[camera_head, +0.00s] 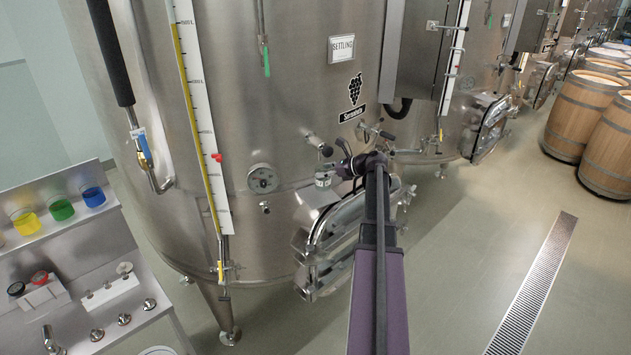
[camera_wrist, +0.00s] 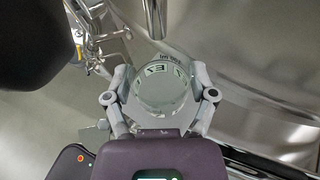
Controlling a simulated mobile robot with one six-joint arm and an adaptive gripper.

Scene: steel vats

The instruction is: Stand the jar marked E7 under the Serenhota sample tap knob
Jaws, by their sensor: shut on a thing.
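My gripper (camera_wrist: 160,98) is shut around a clear glass jar (camera_wrist: 162,88) in the wrist view, with one finger on each side. Dark lettering on the jar looks like E7, seen tilted and partly through glass. In the head view the jar (camera_head: 323,180) is small, held at the front of the steel vat with a grape emblem and a black name plate (camera_head: 352,113); the script is hard to read. A small tap knob (camera_head: 325,150) on the vat wall is just above the jar. I cannot tell whether the jar touches a surface beneath it.
A hatch with shiny clamps (camera_head: 335,240) bulges from the vat below my arm. A round dial (camera_head: 263,178) and a level gauge (camera_head: 205,130) are to the left. A steel bench (camera_head: 90,270) with coloured samples stands at left.

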